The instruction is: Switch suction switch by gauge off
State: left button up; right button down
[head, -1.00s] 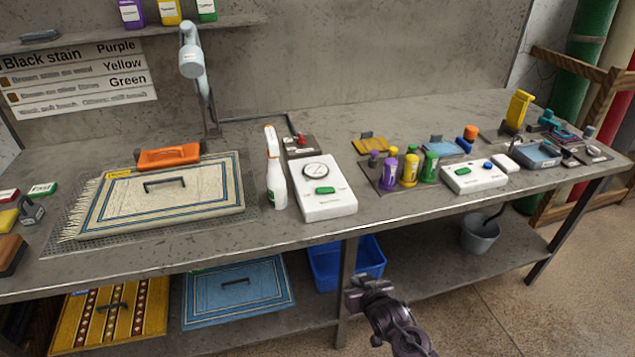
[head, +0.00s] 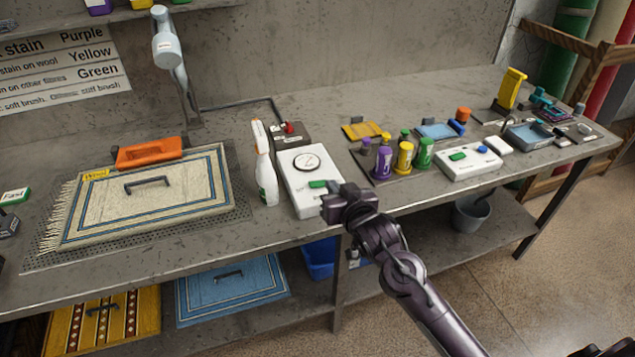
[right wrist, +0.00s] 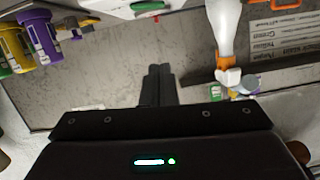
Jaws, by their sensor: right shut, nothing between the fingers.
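The white gauge box (head: 311,180) stands near the table's front edge, with a round dial gauge (head: 306,163) on top. A green switch (head: 318,184) sits in front of the gauge. My right gripper (head: 326,207) is at the front right corner of this box, close to the green switch; I cannot tell if it touches. It is shut and empty. Its closed fingers show in the right wrist view (right wrist: 157,84), with part of a white box at the top edge. My left gripper is not in view.
A white spray bottle (head: 264,168) stands just left of the box. A red-knobbed unit (head: 290,132) is behind it. Purple, yellow and green bottles (head: 404,156) and another white switch box (head: 468,162) are to the right. A rug (head: 150,195) lies left.

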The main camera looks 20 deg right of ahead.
jog(key=p, duration=0.2)
send_over(317, 193)
jog(key=shift+d+f, duration=0.2)
jog(key=shift+f, duration=0.3)
jog(key=shift+d+f, duration=0.15)
jog(key=shift+f, duration=0.3)
jog(key=f, duration=0.3)
jog(key=shift+w+a+f+p, duration=0.1)
jog(key=shift+a+f+p, duration=0.05)
jog(key=shift+a+p, duration=0.15)
jog(key=shift+f, duration=0.45)
